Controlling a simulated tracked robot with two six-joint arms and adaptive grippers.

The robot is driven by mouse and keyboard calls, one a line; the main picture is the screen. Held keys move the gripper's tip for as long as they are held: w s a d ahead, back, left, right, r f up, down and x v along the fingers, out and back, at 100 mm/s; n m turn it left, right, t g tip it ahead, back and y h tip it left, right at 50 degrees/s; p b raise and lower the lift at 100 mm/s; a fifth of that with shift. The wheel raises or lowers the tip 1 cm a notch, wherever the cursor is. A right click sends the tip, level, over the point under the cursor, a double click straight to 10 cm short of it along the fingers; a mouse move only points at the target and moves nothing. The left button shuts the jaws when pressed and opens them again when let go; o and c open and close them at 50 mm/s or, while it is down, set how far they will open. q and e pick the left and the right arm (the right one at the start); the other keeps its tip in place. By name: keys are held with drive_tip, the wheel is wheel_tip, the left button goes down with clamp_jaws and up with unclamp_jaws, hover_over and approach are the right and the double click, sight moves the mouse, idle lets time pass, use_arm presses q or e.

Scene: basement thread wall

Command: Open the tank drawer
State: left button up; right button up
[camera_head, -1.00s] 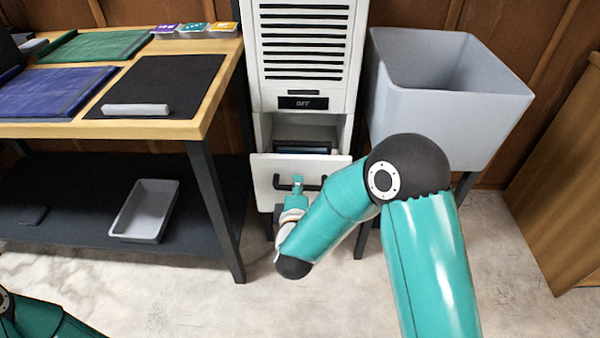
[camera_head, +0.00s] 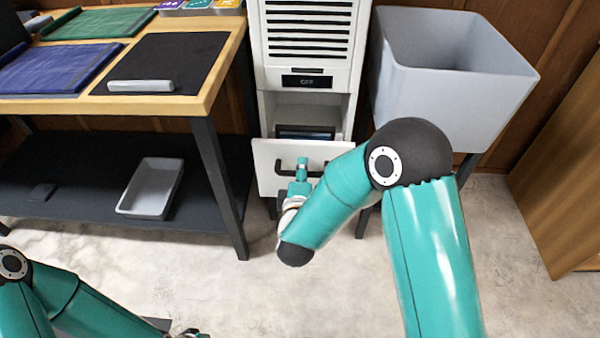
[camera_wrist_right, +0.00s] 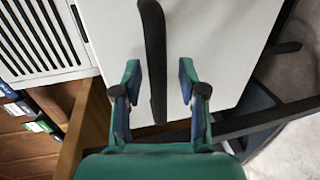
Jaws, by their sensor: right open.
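The tank drawer is a white front panel (camera_head: 268,180) low on the white cabinet, standing partly out with an open gap above it. Its dark bar handle (camera_head: 284,172) runs across the front. My right gripper (camera_head: 303,162) is at the handle's middle. In the right wrist view the dark handle (camera_wrist_right: 154,60) passes between the two spread fingers (camera_wrist_right: 160,82), with gaps on both sides, against the white drawer front (camera_wrist_right: 218,40).
The cabinet (camera_head: 307,62) has slats and a display reading OFF (camera_head: 307,81). A grey bin (camera_head: 445,100) stands to its right, a wooden workbench (camera_head: 212,80) to its left. A tray (camera_head: 150,188) lies on the bench's lower shelf. The floor in front (camera_head: 240,290) is clear.

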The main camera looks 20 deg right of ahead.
drive_tip(key=shift+a, duration=0.1)
drive_tip(key=shift+s+a+r, duration=0.1)
drive_tip(key=shift+s, duration=0.2)
drive_tip(key=v, duration=1.1)
drive_tip(key=shift+s, duration=0.1)
